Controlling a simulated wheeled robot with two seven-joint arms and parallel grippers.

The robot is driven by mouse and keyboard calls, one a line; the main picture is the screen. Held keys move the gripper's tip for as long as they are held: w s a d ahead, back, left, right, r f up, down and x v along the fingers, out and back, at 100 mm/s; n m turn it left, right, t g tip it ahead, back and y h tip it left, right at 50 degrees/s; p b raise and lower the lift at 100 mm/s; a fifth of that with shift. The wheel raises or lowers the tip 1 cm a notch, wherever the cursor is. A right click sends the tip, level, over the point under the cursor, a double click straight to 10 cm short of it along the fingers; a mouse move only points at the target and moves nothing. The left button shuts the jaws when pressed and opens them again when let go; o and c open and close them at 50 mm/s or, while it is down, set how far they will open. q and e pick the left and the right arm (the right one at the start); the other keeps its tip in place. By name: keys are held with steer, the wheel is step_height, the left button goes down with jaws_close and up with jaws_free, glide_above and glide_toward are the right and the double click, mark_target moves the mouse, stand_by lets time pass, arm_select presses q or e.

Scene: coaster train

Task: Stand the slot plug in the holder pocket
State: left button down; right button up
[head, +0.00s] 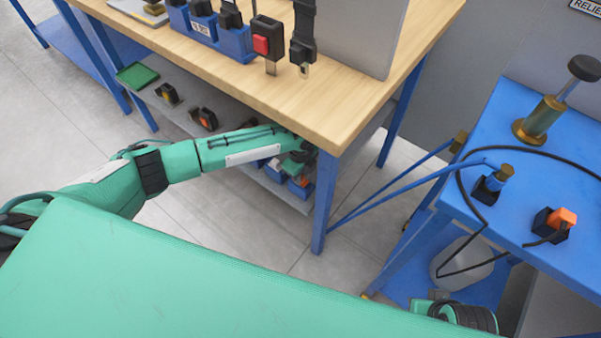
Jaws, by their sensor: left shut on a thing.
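My left arm reaches in under the wooden bench top to the lower shelf. My left gripper (297,158) is there beside the bench's front leg, mostly in shadow and partly hidden. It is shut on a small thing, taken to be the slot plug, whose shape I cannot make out. Blue holders (299,188) stand on the shelf at the gripper, with orange and dark parts among them. I cannot tell which pocket is which, or whether the held thing touches one. My right gripper is not in view.
On the wooden bench (200,58) stand a blue rack (236,43), a red-and-black buckle (267,38) and a grey panel (358,35). The lower shelf also holds a green tray (137,76) and small buckles (203,117). A blue table (520,105) stands at the right.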

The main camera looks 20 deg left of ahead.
arm_select(q)
steer(key=c, duration=1.2)
jaws_free()
steer(key=shift+c, duration=0.2)
